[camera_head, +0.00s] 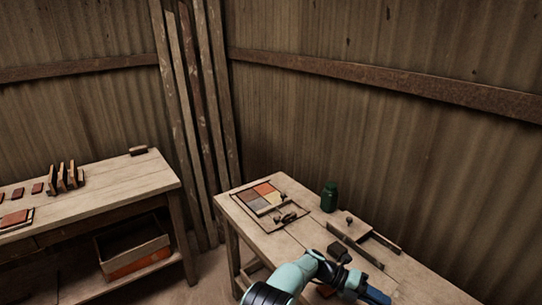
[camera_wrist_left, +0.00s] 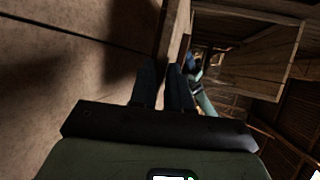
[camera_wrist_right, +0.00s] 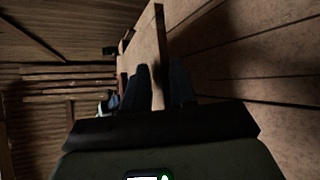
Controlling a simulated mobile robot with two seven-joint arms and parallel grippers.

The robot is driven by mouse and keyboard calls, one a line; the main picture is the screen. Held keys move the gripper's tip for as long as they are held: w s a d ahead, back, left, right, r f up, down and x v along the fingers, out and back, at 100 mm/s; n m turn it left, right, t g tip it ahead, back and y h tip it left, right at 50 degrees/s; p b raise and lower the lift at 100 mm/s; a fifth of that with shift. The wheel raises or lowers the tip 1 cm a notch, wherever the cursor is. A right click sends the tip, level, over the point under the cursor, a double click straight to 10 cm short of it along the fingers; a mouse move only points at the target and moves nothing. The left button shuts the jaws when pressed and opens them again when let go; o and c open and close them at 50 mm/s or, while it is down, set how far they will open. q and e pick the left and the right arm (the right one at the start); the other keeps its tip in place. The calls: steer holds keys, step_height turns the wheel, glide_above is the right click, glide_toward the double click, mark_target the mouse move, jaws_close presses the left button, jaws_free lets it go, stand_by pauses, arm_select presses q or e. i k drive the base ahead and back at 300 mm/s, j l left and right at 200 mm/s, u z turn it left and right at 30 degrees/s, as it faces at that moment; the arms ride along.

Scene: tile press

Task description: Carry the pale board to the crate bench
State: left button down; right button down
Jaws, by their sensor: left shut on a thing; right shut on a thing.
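A thin wooden strip stands between my fingers in each wrist view, the pale board (camera_wrist_left: 172,32) seen edge-on; it also shows in the right wrist view (camera_wrist_right: 161,45). My left gripper (camera_wrist_left: 163,88) is shut on it. My right gripper (camera_wrist_right: 160,88) is shut on it too. In the head view the blue end of my left arm is at the bottom right, over the near bench; the board cannot be made out there and my right gripper is out of frame. The crate bench (camera_head: 118,189) stands at the left, with an open crate (camera_head: 125,265) on its lower shelf.
The right bench (camera_head: 300,238) carries a panel of coloured tiles (camera_head: 250,193), a green jar (camera_head: 329,197) and wooden tool parts (camera_head: 349,240). The crate bench holds red tiles (camera_head: 18,193), a rack (camera_head: 67,178) and a brush-like block (camera_head: 138,150). Its right part is clear. Planks lean in the corner.

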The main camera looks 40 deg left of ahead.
mark_target(119, 185)
steer(key=u, duration=2.7)
steer(key=i+l+u, duration=0.1)
steer(key=i+u, duration=0.25)
steer(key=u, duration=0.15)
steer(key=i+l, duration=0.3)
steer(key=i, duration=0.2)
steer(key=i+l, duration=0.3)
steer(key=i, duration=0.15)
steer(key=i+l, duration=0.25)
steer(key=i, duration=0.25)
steer(key=i+l, duration=0.3)
steer(key=i, duration=0.15)
steer(key=i+l, duration=0.3)
steer(key=i, duration=0.2)
